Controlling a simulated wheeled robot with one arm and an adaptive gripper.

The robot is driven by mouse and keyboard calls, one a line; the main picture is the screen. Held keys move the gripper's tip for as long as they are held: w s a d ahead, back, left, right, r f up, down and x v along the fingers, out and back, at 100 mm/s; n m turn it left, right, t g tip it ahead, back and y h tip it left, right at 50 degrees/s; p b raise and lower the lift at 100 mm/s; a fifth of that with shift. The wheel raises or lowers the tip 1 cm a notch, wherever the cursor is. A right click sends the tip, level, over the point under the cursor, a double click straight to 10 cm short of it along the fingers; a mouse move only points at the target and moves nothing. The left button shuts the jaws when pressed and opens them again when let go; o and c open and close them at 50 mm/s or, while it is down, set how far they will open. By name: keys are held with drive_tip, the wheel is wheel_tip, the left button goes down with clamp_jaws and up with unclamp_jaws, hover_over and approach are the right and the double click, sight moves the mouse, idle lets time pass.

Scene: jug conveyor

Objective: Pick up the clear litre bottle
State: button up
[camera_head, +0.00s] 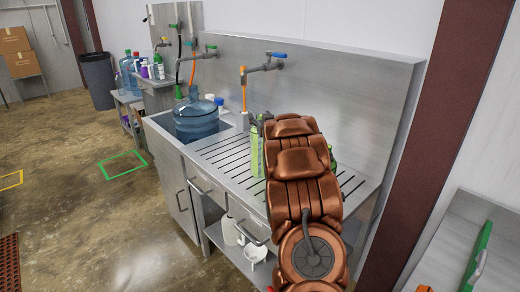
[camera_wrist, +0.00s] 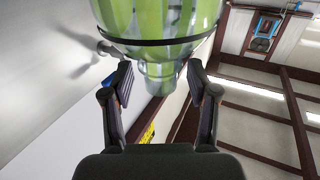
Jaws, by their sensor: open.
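A see-through bottle (camera_wrist: 160,18) with green bands and a dark ring fills the top of the wrist view. Its narrower neck (camera_wrist: 160,72) points down in that picture, between the fingertips of my gripper (camera_wrist: 160,85). The fingers are open, with a gap on each side of the neck. In the head view a pale green bottle (camera_head: 257,152) stands upright on the slatted drainboard (camera_head: 222,158), partly hidden by my arm. It looks like the same bottle. My gripper is mostly hidden there behind my arm, near the bottle's top.
A large blue water jug (camera_head: 196,120) sits in the sink left of the drainboard. Taps (camera_head: 262,65) jut from the steel backsplash behind. More dark green shows just right of my arm (camera_head: 333,160). White containers (camera_head: 230,230) are on the shelf below.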

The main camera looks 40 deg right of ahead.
drive_tip(key=shift+w+d, duration=0.1)
drive_tip(key=shift+w, duration=0.05)
clamp_jaws()
idle(0.4)
